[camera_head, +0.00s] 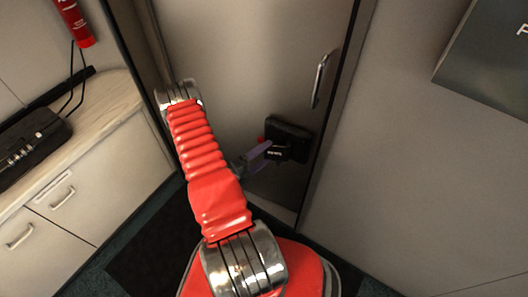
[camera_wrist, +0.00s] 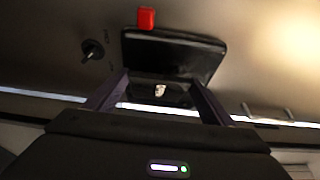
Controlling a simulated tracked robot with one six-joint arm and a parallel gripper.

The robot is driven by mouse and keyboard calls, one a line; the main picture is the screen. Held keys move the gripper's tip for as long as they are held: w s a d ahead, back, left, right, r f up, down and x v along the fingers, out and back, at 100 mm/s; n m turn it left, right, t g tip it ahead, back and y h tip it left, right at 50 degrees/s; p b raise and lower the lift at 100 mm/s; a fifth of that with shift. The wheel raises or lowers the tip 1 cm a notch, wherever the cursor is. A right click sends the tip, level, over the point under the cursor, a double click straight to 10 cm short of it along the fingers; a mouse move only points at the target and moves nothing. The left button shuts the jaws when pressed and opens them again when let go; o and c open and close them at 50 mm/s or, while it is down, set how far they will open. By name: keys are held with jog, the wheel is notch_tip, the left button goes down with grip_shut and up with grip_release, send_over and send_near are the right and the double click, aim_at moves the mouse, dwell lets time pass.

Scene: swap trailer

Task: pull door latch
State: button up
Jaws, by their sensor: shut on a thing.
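The grey door (camera_head: 250,60) stands closed-looking in front of me in the head view. A black door latch (camera_head: 291,134) with a small red tab is mounted low on it, near its right edge. My gripper (camera_head: 270,150) reaches the latch from the left, its purple fingers at the lower part. In the wrist view the latch (camera_wrist: 175,52) is a dark box with the red tab (camera_wrist: 146,18) on top. My gripper's fingers (camera_wrist: 160,82) stand on both sides of its lower part and are shut on it. The exact contact is dark and hard to see.
A silver door handle (camera_head: 320,80) sits above and right of the latch. A wooden-topped cabinet (camera_head: 85,170) with a black device (camera_head: 32,145) is on the left. A red extinguisher (camera_head: 74,22) hangs at upper left. A plain wall (camera_head: 420,180) is right.

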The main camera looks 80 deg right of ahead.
jog(key=shift+s+a+f, duration=0.2)
jog(key=shift+s+f, duration=0.05)
jog(key=shift+s, duration=0.1)
jog(key=o, duration=1.2)
jog(key=shift+c, duration=0.2)
jog(key=o, duration=0.4)
jog(key=shift+w+d+r, duration=0.15)
jog(key=shift+w, duration=0.05)
jog(key=shift+c, duration=0.2)
jog(key=shift+v, duration=0.8)
jog(key=v, duration=1.2)
jog(key=shift+w, duration=0.1)
